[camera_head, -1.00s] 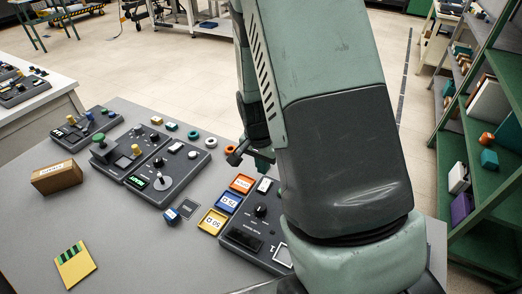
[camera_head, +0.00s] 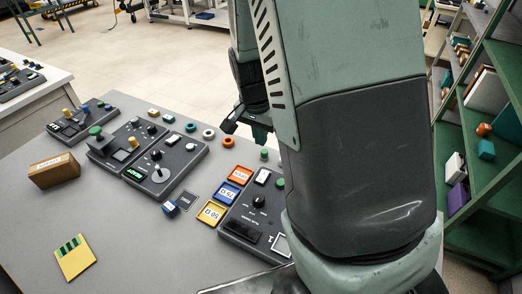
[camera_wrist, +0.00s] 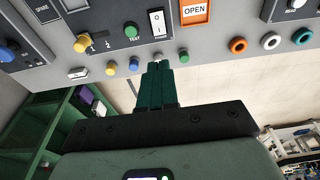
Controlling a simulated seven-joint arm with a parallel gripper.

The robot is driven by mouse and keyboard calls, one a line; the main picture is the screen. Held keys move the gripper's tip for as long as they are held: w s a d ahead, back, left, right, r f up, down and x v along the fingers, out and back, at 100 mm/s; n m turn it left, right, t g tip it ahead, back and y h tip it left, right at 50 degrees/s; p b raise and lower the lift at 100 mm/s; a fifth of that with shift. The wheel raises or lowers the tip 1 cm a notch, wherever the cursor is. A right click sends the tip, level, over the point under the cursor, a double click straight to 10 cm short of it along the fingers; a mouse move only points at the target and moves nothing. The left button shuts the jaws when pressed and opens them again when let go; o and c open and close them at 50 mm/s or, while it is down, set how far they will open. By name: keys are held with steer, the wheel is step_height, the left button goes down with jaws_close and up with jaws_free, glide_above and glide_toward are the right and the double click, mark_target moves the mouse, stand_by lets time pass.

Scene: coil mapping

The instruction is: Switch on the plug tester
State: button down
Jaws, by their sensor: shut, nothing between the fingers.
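The panel that looks like the plug tester (camera_head: 236,243) is dark grey, at the table's right side and partly hidden by my arm. It has a black knob (camera_head: 259,201), a white rocker switch (camera_head: 263,176) and a green button (camera_head: 280,183). In the wrist view the rocker switch (camera_wrist: 157,23) stands at the top, beside the green TEST button (camera_wrist: 131,30). I cannot tell which side of the rocker is pressed. My gripper (camera_wrist: 158,68) is shut and empty, apart from the switch, with its fingertips pointing toward the panel's edge. The gripper (camera_head: 262,134) also shows beyond the panel.
Small coloured pegs, including a blue one (camera_wrist: 134,64) and a green one (camera_wrist: 183,56), stand between panel and fingertips. An orange OPEN tray (camera_head: 239,175), a blue tray (camera_head: 226,194) and a yellow tray (camera_head: 211,212) lie left of the panel. Green shelves (camera_head: 490,150) stand right.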

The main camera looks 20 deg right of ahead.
mark_target(265, 172)
steer(key=f, duration=0.4)
steer(key=w+d+f, duration=0.1)
steer(key=f, duration=0.9)
steer(key=shift+w+d, duration=0.25)
steer(key=shift+w, duration=0.05)
steer(key=shift+d+f, duration=0.1)
steer(key=shift+f, duration=0.05)
steer(key=shift+s+a+r, duration=0.25)
steer(key=shift+s+a, duration=0.35)
steer(key=shift+r, duration=0.1)
